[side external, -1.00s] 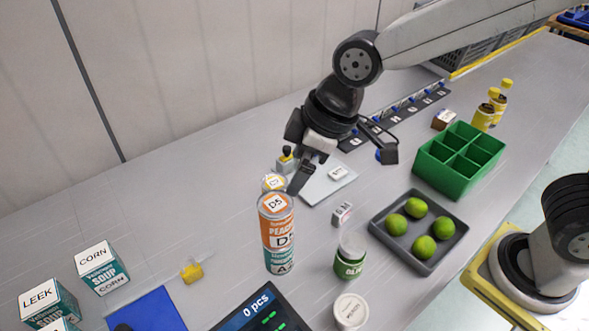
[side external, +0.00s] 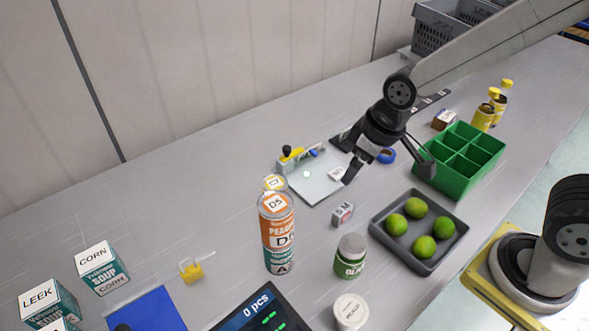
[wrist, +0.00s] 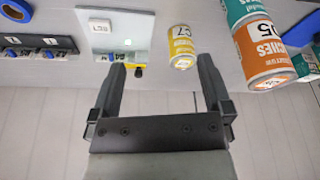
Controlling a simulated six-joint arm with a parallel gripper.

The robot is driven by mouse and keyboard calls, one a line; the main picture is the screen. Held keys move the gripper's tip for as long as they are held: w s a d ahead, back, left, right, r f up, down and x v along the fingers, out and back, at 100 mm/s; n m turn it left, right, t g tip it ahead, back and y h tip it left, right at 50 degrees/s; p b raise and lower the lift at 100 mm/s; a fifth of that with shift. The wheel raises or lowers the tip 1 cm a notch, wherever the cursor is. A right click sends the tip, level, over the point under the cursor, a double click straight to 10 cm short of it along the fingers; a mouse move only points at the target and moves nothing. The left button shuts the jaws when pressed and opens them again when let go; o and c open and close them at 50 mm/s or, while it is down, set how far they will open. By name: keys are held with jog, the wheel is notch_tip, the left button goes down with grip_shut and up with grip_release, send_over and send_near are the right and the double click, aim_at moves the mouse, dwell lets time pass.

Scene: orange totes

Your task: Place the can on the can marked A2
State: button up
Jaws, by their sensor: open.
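The orange can marked D5 (side external: 277,228) stands upright on the teal can (side external: 279,262), whose label starts with A; the rest of that label is hard to read. The two form one straight stack. In the wrist view the orange can (wrist: 263,50) and teal can (wrist: 243,10) appear at the upper right, touching end to end. My gripper (side external: 388,175) is open and empty, to the right of and behind the stack, above the table. In the wrist view nothing lies between the fingers of my gripper (wrist: 162,68).
A yellow can (side external: 272,182) stands close behind the stack. A green jar (side external: 350,262), a small box (side external: 342,213) and a grey tray (side external: 433,262) of limes lie to the right. A green divided bin (side external: 450,185) stands farther right.

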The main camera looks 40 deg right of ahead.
jog(key=s+d+f+m+h, duration=0.1)
jog(key=s+d+f+m, duration=0.2)
jog(key=d, duration=0.4)
jog(key=shift+s+d+f+g, duration=0.3)
jog(key=shift+s+f, duration=0.1)
jog(key=shift+f, duration=0.1)
